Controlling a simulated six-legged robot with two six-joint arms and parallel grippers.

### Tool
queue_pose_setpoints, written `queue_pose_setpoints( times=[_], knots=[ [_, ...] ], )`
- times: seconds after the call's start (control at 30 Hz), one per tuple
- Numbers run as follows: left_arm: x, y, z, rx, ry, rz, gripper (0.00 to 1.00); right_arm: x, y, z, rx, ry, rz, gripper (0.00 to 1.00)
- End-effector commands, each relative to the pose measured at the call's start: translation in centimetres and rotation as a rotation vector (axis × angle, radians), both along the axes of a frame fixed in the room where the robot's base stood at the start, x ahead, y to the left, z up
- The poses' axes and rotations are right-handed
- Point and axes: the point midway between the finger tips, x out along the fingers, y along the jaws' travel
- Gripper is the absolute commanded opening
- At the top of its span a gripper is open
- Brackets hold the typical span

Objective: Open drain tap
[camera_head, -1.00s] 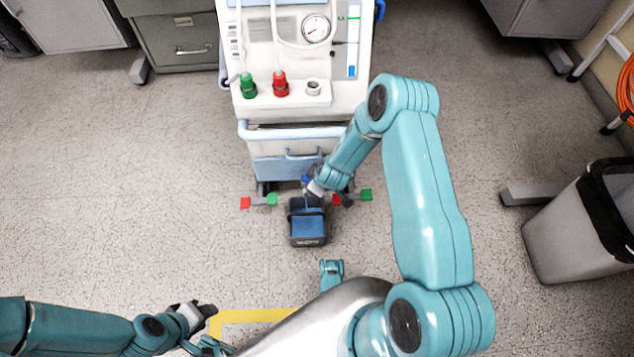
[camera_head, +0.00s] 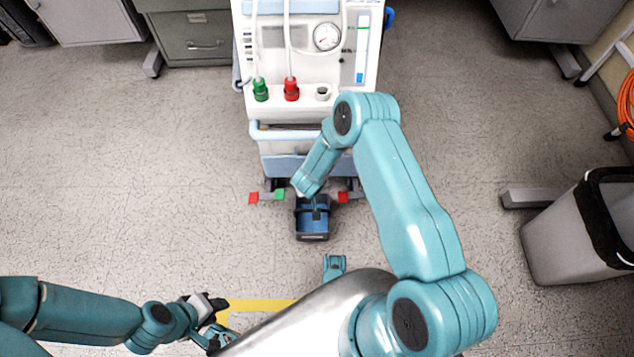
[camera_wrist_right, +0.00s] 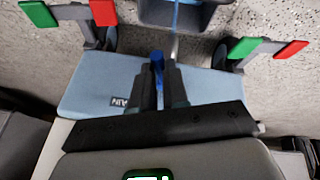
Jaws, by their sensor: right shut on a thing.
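The drain tap shows in the right wrist view as a blue lever (camera_wrist_right: 156,62) beside a metal spout (camera_wrist_right: 175,47). It sits at the light-blue panel with a partly hidden label (camera_wrist_right: 125,103). My right gripper (camera_wrist_right: 166,75) is shut on the blue lever. A thin blue streak (camera_wrist_right: 175,14) runs from the spout toward the dark container. In the head view my right forearm hides the tap and the right gripper. The dark container (camera_head: 313,236) stands on the floor below, with blue inside. My left gripper (camera_head: 213,312) is low at left, away from the tap; its jaw gap is unclear.
The white machine (camera_head: 305,85) stands on a cart with red and green foot pedals (camera_head: 280,195) either side of the container. A grey bin (camera_head: 565,240) stands at right. Cabinets (camera_head: 190,38) line the back. The floor at left is clear.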

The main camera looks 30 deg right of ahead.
Motion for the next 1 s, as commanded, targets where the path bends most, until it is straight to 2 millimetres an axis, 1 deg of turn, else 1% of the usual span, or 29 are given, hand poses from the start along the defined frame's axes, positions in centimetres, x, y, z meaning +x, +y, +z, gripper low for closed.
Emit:
queue_pose_setpoints(
  times=[0.23, 0.67, 0.7, 0.77, 1.0],
  knots=[
    [-0.06, -0.07, 0.24, 0.000, 0.001, -0.003, 0.38, 0.25, 0.27, 0.07, -0.002, -0.003, -0.060, 0.00],
    [-0.06, -0.07, 0.23, 0.000, 0.001, -0.003, 0.38, 0.25, 0.32, 0.05, -0.001, -0.003, -0.070, 0.00],
    [-0.06, -0.07, 0.23, 0.000, 0.001, -0.003, 0.38, 0.25, 0.31, 0.05, -0.001, -0.003, -0.070, 0.20],
    [-0.06, -0.07, 0.23, 0.000, 0.001, -0.003, 0.38, 0.25, 0.31, 0.05, -0.002, -0.003, -0.069, 0.40],
    [-0.05, -0.06, 0.24, 0.000, 0.001, -0.003, 0.38, 0.18, 0.33, 0.03, -0.001, -0.001, -0.070, 0.40]
  ],
)
